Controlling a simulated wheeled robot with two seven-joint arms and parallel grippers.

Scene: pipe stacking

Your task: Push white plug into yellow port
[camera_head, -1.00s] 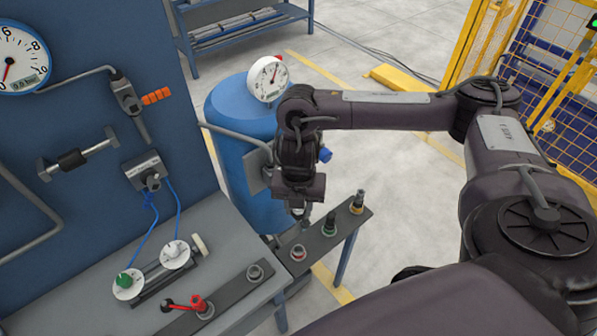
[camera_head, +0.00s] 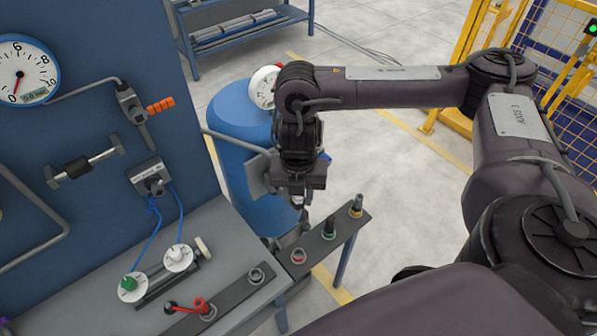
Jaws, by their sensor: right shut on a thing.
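My right gripper (camera_head: 299,203) hangs pointing down beyond the left half of a dark strip of ports. Its jaws are shut on a small pale piece, seemingly the white plug; jaws and plug are small and partly hidden here. The yellow port (camera_head: 356,207) is at the far right end of the strip, with a dark upright body and a yellow ring. It stands to the right of the gripper and apart from it. My left gripper is not in view.
The strip (camera_head: 315,247) also carries a green-ringed port (camera_head: 328,229) and a red-ringed port (camera_head: 299,256). A grey bench (camera_head: 215,240) with a red fitting (camera_head: 202,306) is at left. A blue tank (camera_head: 238,130) stands behind the gripper.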

